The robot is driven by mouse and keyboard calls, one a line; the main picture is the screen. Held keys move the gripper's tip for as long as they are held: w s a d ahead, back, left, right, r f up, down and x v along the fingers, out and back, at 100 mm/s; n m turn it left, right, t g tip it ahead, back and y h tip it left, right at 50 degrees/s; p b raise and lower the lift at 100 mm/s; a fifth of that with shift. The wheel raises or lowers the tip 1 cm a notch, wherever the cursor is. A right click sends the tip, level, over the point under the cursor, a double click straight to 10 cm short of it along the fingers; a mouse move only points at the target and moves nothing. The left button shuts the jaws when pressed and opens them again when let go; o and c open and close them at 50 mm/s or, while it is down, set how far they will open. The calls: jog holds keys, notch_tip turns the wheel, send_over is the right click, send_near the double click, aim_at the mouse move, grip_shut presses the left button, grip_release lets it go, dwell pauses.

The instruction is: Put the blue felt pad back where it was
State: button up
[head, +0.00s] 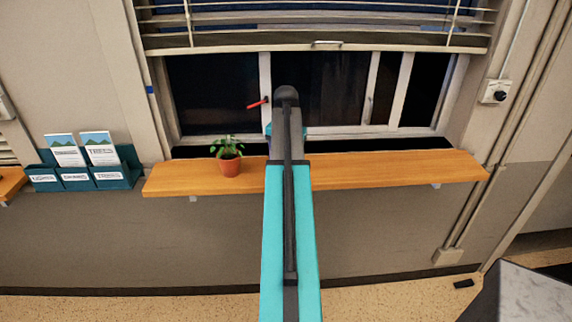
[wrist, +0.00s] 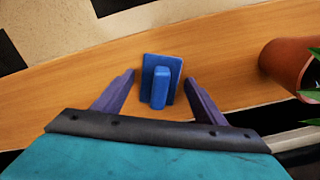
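The blue felt pad (wrist: 161,80) lies on the wooden shelf, seen in the wrist view. It has a flat square base with a raised blue grip block on top. My gripper (wrist: 159,78) is open, with one purple finger on each side of the pad and a gap to each. I cannot tell how high the fingers are above the shelf. In the head view my arm hides the pad and most of the gripper.
The wooden shelf (head: 400,169) runs below the window. A potted plant (head: 229,162) stands on it left of my arm; its pot (wrist: 287,64) shows at the right in the wrist view. The shelf right of my arm is clear. A teal leaflet holder (head: 76,177) is at left.

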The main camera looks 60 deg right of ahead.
notch_tip(320, 180, up, 12)
jog(key=p, duration=0.7)
jog(key=shift+r+p, duration=0.15)
jog(key=shift+p, duration=0.15)
dwell(1.1)
